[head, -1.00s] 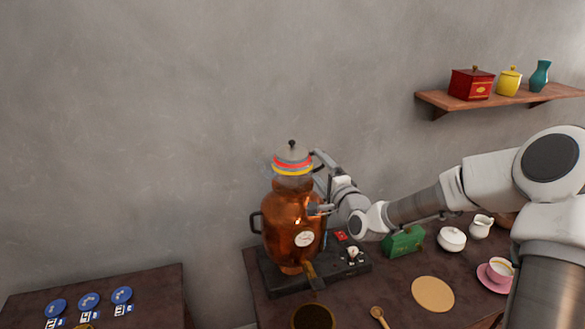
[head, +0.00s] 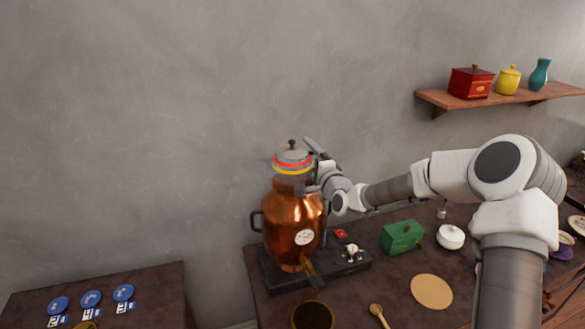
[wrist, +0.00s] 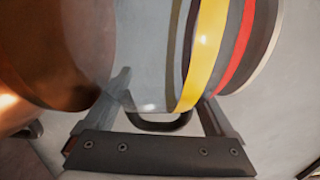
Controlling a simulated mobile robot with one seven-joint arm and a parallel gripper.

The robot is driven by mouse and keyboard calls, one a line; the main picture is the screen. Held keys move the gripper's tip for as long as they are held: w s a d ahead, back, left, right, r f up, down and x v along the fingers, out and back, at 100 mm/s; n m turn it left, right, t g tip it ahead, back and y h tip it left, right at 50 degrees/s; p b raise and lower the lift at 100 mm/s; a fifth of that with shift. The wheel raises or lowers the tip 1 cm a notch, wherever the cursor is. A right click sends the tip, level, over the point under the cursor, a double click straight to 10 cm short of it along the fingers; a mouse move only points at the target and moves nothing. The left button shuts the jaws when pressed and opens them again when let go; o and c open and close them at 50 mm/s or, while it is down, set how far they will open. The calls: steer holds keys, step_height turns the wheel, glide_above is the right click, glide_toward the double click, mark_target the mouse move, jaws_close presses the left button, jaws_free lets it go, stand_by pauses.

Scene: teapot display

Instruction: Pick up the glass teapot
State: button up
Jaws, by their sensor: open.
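The glass teapot (head: 291,183) sits on top of the copper samovar (head: 290,225). It has yellow and red bands near its top and a grey lid with a dark knob. In the wrist view the clear glass body (wrist: 145,60) fills the middle. Its black handle (wrist: 160,124) shows below, between my fingers. My gripper (head: 314,168) is at the teapot's right side in the head view. It also shows in the wrist view (wrist: 163,88), open, with one finger on each side of the handle. Whether a finger touches the glass I cannot tell.
The samovar stands on a dark base with controls (head: 352,252). A green box (head: 402,237), white lidded pot (head: 451,237), round tan mat (head: 431,291) and wooden spoon (head: 378,312) lie to the right. A wall shelf (head: 500,100) holds several jars. The left table (head: 150,290) is apart.

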steer(key=c, duration=1.2)
steer(key=shift+r, duration=0.1)
jaws_close()
